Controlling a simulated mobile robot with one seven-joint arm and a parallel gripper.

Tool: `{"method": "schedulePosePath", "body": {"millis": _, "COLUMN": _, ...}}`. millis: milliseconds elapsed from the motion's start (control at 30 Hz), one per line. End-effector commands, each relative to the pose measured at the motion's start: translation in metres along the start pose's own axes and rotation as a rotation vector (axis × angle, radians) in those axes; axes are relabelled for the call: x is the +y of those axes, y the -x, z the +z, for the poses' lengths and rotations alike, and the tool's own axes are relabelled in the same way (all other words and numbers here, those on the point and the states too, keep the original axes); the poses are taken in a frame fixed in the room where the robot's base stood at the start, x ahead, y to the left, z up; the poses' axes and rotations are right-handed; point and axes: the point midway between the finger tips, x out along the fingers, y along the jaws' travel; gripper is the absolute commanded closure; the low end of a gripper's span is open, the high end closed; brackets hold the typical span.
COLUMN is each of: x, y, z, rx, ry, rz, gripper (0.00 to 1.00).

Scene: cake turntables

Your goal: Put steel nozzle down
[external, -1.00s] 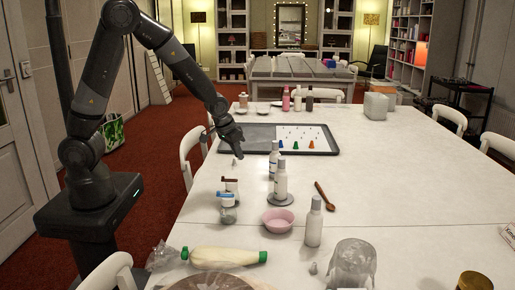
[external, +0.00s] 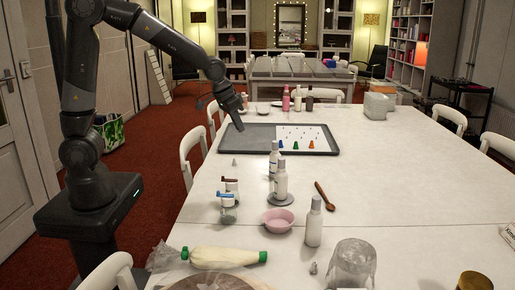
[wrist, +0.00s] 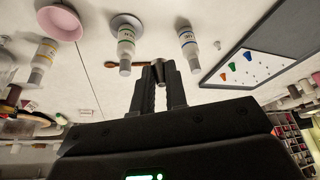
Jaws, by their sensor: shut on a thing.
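My gripper (external: 241,128) is shut on a small grey metal piece, the steel nozzle (wrist: 158,69), which shows between the fingertips in the wrist view. In the external view the nozzle is too small to make out. There my gripper appears over the bare left part of a dark grey tray (external: 250,144); its exact height cannot be told. On the right part of the tray lies a white sheet (external: 308,132) with several small marks. A blue cone (external: 281,146), a green cone (external: 295,146) and an orange cone (external: 310,146) stand along its front edge.
White bottles (external: 274,158) stand in front of the tray, one on a grey disc (external: 281,199). A small grey cone (external: 234,162) stands on the table left of them. A pink bowl (external: 278,220) and wooden spoon (external: 324,195) lie nearer.

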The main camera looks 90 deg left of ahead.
Motion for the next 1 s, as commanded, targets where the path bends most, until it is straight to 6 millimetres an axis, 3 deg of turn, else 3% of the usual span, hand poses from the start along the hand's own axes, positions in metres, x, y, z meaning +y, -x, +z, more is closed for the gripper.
{"method": "schedulePosePath", "body": {"millis": 200, "x": 0.031, "y": -0.028, "z": 0.031, "rx": -0.004, "ry": -0.127, "rz": 0.054, "gripper": 1.00}}
{"method": "schedulePosePath", "body": {"millis": 500, "x": 0.073, "y": -0.051, "z": 0.072, "rx": -0.003, "ry": -0.315, "rz": 0.132, "gripper": 1.00}}
{"method": "schedulePosePath", "body": {"millis": 767, "x": 0.108, "y": -0.055, "z": 0.103, "rx": 0.000, "ry": -0.484, "rz": 0.203, "gripper": 1.00}}
{"method": "schedulePosePath", "body": {"millis": 1000, "x": 0.135, "y": -0.045, "z": 0.126, "rx": 0.001, "ry": -0.632, "rz": 0.264, "gripper": 1.00}}
